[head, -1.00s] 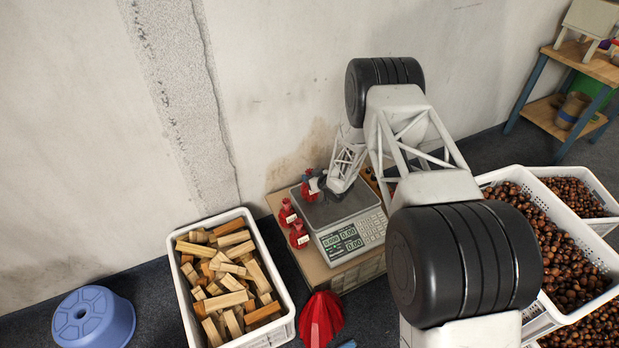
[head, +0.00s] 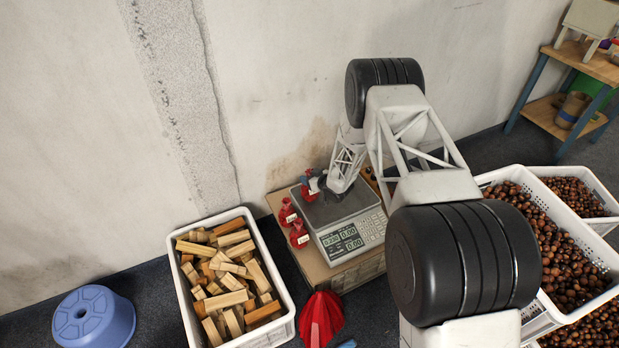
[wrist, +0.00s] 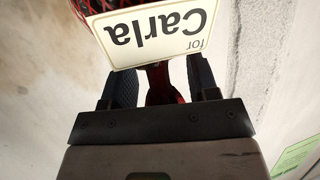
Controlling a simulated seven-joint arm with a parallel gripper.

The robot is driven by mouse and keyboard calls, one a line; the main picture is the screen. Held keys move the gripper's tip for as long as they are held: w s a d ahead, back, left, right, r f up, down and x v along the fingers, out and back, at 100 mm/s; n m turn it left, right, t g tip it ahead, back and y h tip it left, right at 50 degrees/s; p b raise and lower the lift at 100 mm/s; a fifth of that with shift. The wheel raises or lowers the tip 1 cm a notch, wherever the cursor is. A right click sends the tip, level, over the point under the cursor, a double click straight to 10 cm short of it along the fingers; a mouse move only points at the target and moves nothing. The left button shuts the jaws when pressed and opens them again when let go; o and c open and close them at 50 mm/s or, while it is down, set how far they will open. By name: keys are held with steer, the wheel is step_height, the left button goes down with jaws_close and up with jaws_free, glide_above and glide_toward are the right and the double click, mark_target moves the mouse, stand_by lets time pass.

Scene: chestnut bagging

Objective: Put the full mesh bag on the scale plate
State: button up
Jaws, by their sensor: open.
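The red mesh bag (head: 308,187) with a white tag is at the back left of the grey scale plate (head: 345,207). It appears to rest on the plate, though my gripper partly hides it. In the wrist view the bag's dark red mesh (wrist: 88,12) shows behind a tag (wrist: 155,32) reading "for Carla". My gripper (wrist: 163,82) is open, with one finger on each side of the bag's red neck. In the head view my gripper (head: 321,181) is at the bag, low over the plate.
Two more tagged red bags (head: 287,212) (head: 299,235) stand left of the scale. A crate of wood blocks (head: 283,327) is front left, beside a red object (head: 321,318). Chestnut crates (head: 610,258) are at the right. The wall is close behind.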

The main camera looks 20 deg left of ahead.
steer(key=shift+r, duration=0.15)
steer(key=v, duration=1.2)
stand_by(0.8)
